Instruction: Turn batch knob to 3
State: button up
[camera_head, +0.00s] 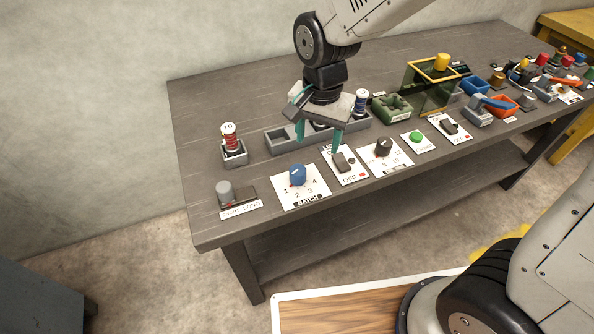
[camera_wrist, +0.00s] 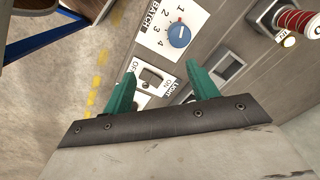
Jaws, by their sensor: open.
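The blue batch knob (camera_head: 298,175) stands on a white plate marked 1 to 4 near the table's front left. It also shows in the wrist view (camera_wrist: 180,35), above the fingertips. A small red mark shows on it, but I cannot tell for certain which number it points at. My gripper (camera_head: 319,137) has two teal fingers spread apart with nothing between them. It hangs above the table, behind and right of the knob, apart from it. In the wrist view the gripper (camera_wrist: 161,72) is over the light switch area.
A light switch (camera_head: 342,162) marked OFF is right of the batch plate, with a black dial (camera_head: 383,147) beyond it. A grey knob (camera_head: 224,190) is to the left. A red spool (camera_head: 229,138) and a grey tray (camera_head: 283,140) stand behind.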

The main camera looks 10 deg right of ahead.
jog(key=m, duration=0.1)
send_over(297, 171)
notch_tip(297, 171, down, 5)
jog(key=shift+r, duration=0.2)
jog(key=shift+f, duration=0.4)
notch_tip(297, 171, down, 7)
jog(key=shift+f, duration=0.1)
jog(key=c, duration=1)
